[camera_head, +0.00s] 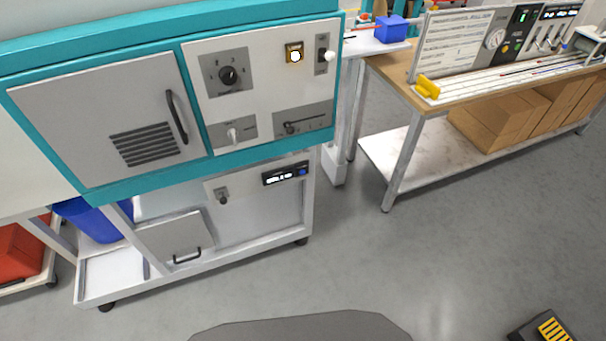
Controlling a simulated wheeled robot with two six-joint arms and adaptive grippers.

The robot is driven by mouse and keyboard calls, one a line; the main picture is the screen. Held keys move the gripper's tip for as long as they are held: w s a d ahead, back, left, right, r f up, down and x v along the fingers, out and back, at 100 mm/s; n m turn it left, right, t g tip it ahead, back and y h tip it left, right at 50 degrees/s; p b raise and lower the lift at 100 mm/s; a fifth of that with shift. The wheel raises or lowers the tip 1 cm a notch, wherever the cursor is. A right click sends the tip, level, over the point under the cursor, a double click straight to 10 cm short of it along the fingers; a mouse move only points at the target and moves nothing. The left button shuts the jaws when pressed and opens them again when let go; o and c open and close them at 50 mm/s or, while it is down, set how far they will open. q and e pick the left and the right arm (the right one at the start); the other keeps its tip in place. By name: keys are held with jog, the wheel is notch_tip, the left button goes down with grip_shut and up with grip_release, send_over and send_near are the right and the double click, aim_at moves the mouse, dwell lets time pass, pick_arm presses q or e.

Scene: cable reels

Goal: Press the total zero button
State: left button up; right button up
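A small counter unit (285,174) with a lit display and a blue round button (303,172) at its right end sits on the white lower panel of the cart. Another button (295,56), glowing white in an amber frame, is on the upper control panel of the teal cabinet. No label is sharp enough to read, so I cannot tell which one is the total zero button. Neither of my grippers is in view, and nothing touches the panels.
The teal cabinet (60,57) also has a rotary knob (228,75), switches and a handled grey door. A wooden workbench (410,95) with a measuring rail stands at right. A black-and-yellow object (545,328) is at the bottom right. Grey floor (400,255) in front is clear.

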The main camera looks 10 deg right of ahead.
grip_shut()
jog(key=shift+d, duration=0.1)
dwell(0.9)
